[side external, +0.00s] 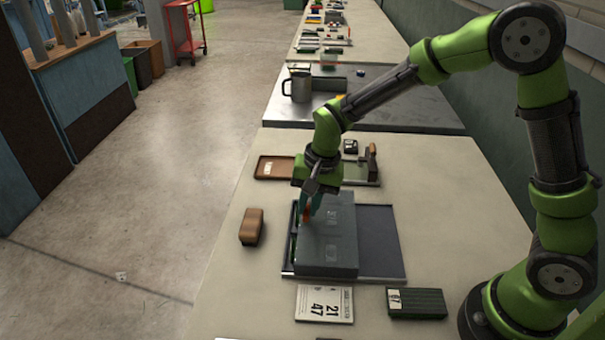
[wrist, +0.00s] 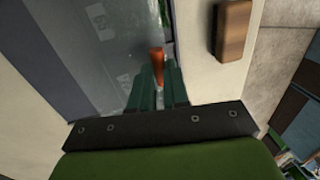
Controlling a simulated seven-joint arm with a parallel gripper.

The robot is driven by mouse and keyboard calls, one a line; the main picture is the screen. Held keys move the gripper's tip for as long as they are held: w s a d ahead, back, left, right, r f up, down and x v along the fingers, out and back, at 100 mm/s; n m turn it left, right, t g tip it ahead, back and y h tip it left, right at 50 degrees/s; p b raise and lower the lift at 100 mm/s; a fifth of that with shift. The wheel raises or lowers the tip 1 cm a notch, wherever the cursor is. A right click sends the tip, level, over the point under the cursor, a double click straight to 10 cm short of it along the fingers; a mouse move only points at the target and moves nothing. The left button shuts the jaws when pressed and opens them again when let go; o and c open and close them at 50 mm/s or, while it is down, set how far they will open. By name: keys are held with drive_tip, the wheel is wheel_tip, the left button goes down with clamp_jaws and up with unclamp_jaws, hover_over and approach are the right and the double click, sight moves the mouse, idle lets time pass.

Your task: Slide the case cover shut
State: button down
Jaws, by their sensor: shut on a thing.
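The case (side external: 384,243) is a flat, dark tray lying on the pale bench. Its grey cover (side external: 333,243) sits over the left and middle part, and a dark flat strip shows to the right of it. A narrow gap shows along the case's left edge. The cover also shows in the wrist view (wrist: 92,62). My gripper (side external: 308,208) is at the cover's left side, pointing down. Its fingers (wrist: 158,82) are shut on an orange handle (wrist: 157,62), which stands near the cover's edge. The fingers partly hide the handle.
A brown block (side external: 251,227) lies left of the case. A number card (side external: 324,304) and a dark green ribbed box (side external: 416,303) lie in front. A brown tray (side external: 273,167) lies behind, and a metal mug (side external: 301,85) stands farther back. Bench right of the case is clear.

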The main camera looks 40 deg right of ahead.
drive_tip(key=shift+w+a+r, duration=0.1)
drive_tip(key=shift+w+a, duration=0.95)
drive_tip(key=shift+w, duration=0.1)
drive_tip(key=c, duration=1.1)
unclamp_jaws()
drive_tip(key=shift+s, duration=0.1)
wheel_tip(320, 180, up, 16)
drive_tip(key=s+d, duration=0.2)
drive_tip(key=shift+s+d+r, duration=0.15)
drive_tip(key=shift+d+r, duration=0.05)
drive_tip(key=shift+r, duration=0.05)
